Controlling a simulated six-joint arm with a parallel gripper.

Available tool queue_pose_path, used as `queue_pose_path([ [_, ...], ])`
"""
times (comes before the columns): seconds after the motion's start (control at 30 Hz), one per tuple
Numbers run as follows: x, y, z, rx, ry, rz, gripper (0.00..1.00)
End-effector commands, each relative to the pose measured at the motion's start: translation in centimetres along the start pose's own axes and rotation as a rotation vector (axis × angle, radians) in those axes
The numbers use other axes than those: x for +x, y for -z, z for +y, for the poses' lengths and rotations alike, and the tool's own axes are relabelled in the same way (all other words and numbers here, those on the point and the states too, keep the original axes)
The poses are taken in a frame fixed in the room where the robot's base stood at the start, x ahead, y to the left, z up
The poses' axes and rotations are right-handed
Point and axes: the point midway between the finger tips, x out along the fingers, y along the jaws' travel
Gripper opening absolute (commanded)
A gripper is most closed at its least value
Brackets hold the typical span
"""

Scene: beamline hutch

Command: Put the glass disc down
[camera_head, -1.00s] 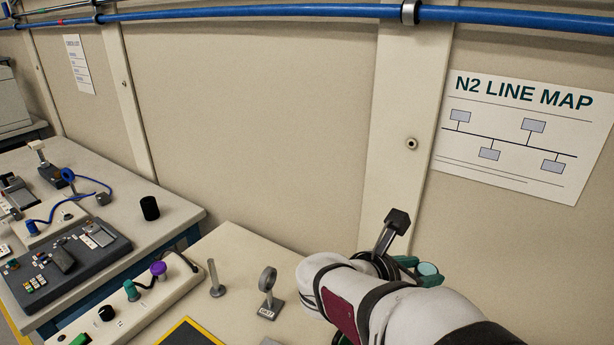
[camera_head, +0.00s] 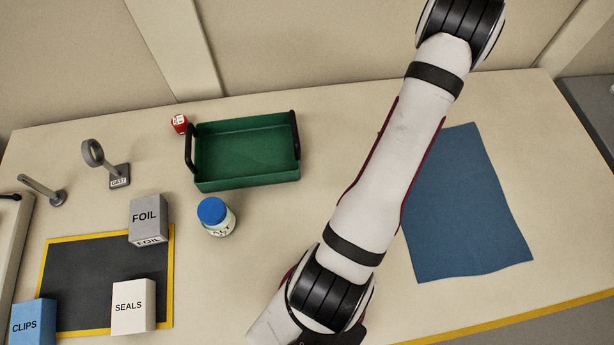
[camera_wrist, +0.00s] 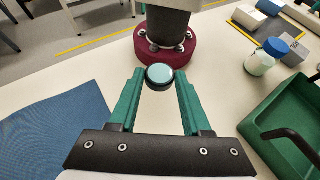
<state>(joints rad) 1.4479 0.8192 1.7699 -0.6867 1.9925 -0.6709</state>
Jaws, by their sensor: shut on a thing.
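The glass disc (camera_wrist: 159,74) is small and round, with a pale blue-green top face and a dark rim. In the wrist view it sits between the tips of the two green fingers of my gripper (camera_wrist: 159,80), which is shut on it. The disc appears held above the pale table, with bare tabletop around it; its exact height I cannot tell. In the head view my arm crosses the picture, and neither the gripper nor the disc can be seen.
A blue cloth (camera_head: 465,215) lies right of my arm. A green tray (camera_head: 247,182) with black handles, a blue-capped jar (camera_head: 214,218), a red-and-white item (camera_head: 180,123), a ring stand (camera_head: 118,172) and FOIL (camera_head: 148,218) and SEALS (camera_head: 133,308) boxes stand left. Bare tabletop lies between.

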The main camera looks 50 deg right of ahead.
Motion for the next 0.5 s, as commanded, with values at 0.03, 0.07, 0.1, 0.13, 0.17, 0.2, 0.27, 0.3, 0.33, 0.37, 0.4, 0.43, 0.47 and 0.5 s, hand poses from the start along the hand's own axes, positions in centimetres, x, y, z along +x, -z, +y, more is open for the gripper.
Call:
queue_pose_path([
  [0.03, 0.7, -0.1, 0.8, 0.086, 0.162, -0.003, 0.0],
  [0.07, 1.1, -0.2, 1.1, 0.141, 0.264, -0.004, 0.0],
  [0.1, 1.5, -0.2, 1.4, 0.215, 0.4, -0.003, 0.0],
  [0.13, 1.8, -0.2, 1.7, 0.271, 0.504, -0.003, 0.0],
  [0.17, 2.0, -0.3, 1.9, 0.329, 0.61, -0.004, 0.0],
  [0.2, 2.2, -0.3, 2.3, 0.406, 0.752, -0.005, 0.0],
  [0.27, 2.3, -0.3, 2.9, 0.52, 0.96, -0.007, 0.0],
  [0.3, 2.2, -0.3, 3.4, 0.592, 1.092, -0.006, 0.0],
  [0.33, 2.2, -0.3, 3.8, 0.644, 1.187, -0.008, 0.0],
  [0.37, 2.1, -0.2, 4.2, 0.692, 1.277, -0.007, 0.0],
  [0.4, 1.9, -0.2, 4.8, 0.753, 1.387, -0.008, 0.0],
  [0.43, 1.8, -0.2, 5.2, 0.793, 1.463, -0.008, 0.0],
  [0.47, 1.7, -0.2, 5.7, 0.83, 1.529, -0.008, 0.0],
  [0.5, 1.6, -0.1, 6.2, 0.872, 1.606, -0.009, 0.0],
])
